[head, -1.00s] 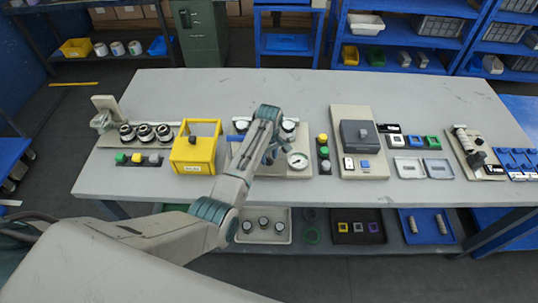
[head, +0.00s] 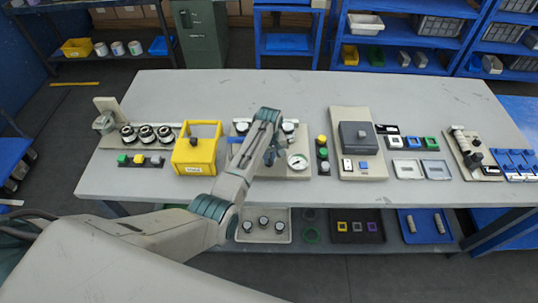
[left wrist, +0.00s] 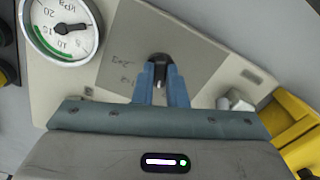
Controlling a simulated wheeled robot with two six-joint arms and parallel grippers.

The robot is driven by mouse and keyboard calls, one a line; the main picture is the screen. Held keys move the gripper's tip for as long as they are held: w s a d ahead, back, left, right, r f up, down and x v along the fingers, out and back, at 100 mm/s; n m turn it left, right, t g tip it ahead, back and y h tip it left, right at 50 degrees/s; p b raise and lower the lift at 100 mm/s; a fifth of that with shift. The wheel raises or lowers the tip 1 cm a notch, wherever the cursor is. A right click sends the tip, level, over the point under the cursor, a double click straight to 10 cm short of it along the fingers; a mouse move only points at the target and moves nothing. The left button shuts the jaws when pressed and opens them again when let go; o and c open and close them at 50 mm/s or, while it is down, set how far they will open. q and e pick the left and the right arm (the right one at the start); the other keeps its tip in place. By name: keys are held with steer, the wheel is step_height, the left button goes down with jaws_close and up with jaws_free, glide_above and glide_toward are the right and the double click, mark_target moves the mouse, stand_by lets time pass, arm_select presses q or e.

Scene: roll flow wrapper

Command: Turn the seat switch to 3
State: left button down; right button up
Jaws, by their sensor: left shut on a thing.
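The seat switch shows in the left wrist view as a small black knob (left wrist: 159,60) with a pale mark, on a grey plate of the gauge panel (left wrist: 205,62). Faint markings beside it are too small to read, so I cannot tell its setting. My left gripper (left wrist: 161,85) has its two blue-grey fingers shut on the knob, one on each side. In the head view my left gripper (head: 271,152) reaches down over the gauge panel (head: 290,172) and hides the knob. My right gripper is not in view.
A round pressure gauge (head: 298,161) sits right of the gripper. A yellow box with a handle (head: 194,155) stands close on the left. A button strip (head: 323,155) and a dark-topped device (head: 357,135) are to the right. The table's back is clear.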

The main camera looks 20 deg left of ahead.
arm_select(q)
steer(key=m+p, duration=0.1)
steer(key=m, duration=0.1)
steer(key=shift+r+m, duration=0.15)
steer(key=shift+m, duration=0.25)
steer(key=shift+m+p, duration=0.45)
steer(key=shift+m, duration=0.25)
steer(key=c, duration=1.5)
jaws_free()
steer(key=shift+o, duration=0.2)
step_height(320, 180, up, 11)
steer(key=b, duration=0.3)
steer(key=shift+f, duration=0.2)
